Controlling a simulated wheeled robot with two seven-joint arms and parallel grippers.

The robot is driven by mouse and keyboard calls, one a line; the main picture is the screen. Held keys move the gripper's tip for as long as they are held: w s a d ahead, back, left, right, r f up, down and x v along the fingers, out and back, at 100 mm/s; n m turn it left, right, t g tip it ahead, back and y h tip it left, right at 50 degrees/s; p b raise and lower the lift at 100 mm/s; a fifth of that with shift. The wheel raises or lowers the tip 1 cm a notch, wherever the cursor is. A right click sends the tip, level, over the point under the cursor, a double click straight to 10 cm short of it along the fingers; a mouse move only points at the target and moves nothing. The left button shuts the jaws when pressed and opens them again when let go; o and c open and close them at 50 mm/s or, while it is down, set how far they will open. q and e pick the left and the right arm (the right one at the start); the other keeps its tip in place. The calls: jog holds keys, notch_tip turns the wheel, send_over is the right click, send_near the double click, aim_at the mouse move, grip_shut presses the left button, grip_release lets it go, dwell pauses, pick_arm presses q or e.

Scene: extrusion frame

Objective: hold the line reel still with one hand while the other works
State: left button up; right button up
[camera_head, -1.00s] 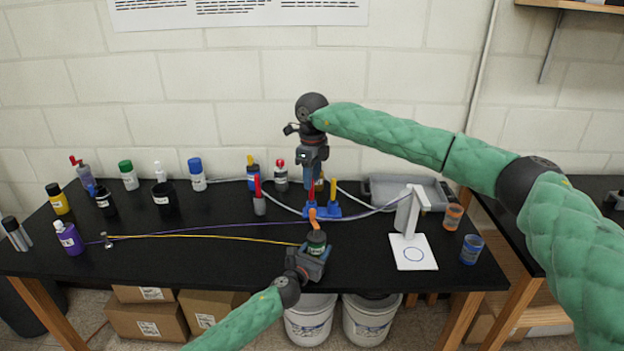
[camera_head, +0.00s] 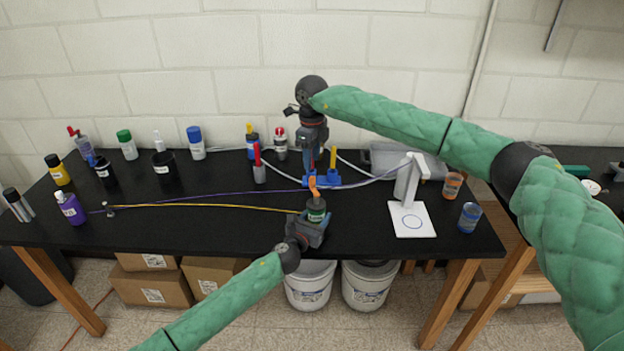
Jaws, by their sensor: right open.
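A small dark reel-like cylinder with a green label (camera_head: 316,211) and an orange top stands upright at the table's front edge; a yellow line (camera_head: 205,207) runs left from it to a small metal post (camera_head: 109,210). My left gripper (camera_head: 312,222) is at this cylinder, in front of it and low; its fingertips are too small and dark to show whether they close on it. My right gripper (camera_head: 313,168) is open and points down, just behind the blue fitting with red and yellow uprights (camera_head: 322,181). The fitting partly hides its fingertips.
Several bottles stand at the left and back, including a purple one (camera_head: 70,208). A white stand (camera_head: 411,217), an orange cup (camera_head: 452,185) and a blue cup (camera_head: 469,217) are at the right. Bare black tabletop lies front left.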

aim_at(312, 176)
notch_tip(312, 176, down, 8)
jog(key=shift+r, duration=0.2)
grip_shut()
